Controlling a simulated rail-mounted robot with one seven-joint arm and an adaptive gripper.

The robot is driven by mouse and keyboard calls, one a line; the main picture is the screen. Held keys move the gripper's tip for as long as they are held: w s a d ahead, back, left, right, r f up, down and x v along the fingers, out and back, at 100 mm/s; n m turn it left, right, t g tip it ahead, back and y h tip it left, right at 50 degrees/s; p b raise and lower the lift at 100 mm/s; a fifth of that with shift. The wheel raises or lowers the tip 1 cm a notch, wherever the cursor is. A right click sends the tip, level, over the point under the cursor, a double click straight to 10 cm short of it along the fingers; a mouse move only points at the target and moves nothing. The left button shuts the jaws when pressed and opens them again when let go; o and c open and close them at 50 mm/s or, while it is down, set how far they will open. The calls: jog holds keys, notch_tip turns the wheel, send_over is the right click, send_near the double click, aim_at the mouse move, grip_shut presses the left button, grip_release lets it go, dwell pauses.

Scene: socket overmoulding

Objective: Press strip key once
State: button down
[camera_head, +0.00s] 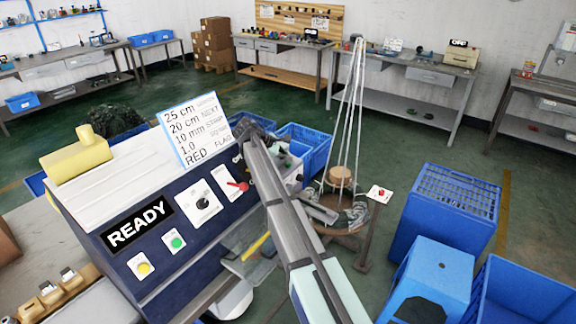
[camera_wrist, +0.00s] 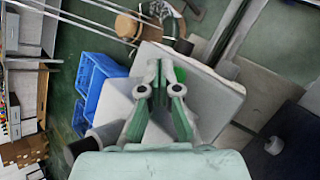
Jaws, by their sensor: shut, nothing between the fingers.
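The dark blue machine (camera_head: 190,225) has a sloping front with a READY display (camera_head: 138,224), a yellow button (camera_head: 143,267), a green button (camera_head: 175,242), a black dial (camera_head: 203,202) and a red lever (camera_head: 238,185). Their small labels are unreadable, so I cannot tell which is the strip key. In the wrist view my gripper (camera_wrist: 164,68) is shut and empty, its pale green fingers close over a light grey block (camera_wrist: 215,85). A green patch shows beside the fingertips; contact is unclear. In the head view my arm hides part of the machine's right end, and the fingers are not clear.
A card (camera_head: 203,130) on the machine lists lengths, including 10 mm strip. Blue crates (camera_head: 440,210) stand at right. A wire reel stand (camera_head: 340,200) is behind my arm. A yellow block (camera_head: 76,160) sits on the machine's top left. Workbenches line the back wall.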

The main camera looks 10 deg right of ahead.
jog(key=shift+f, duration=0.15)
dwell(0.5)
jog(key=shift+f, duration=0.25)
jog(key=shift+s+f, duration=0.25)
jog(key=shift+f, duration=0.5)
dwell(1.3)
jog(key=shift+r, duration=0.1)
jog(key=shift+w+a+r+p, duration=0.4)
jog(key=shift+r+p, duration=0.15)
jog(key=shift+r, duration=0.1)
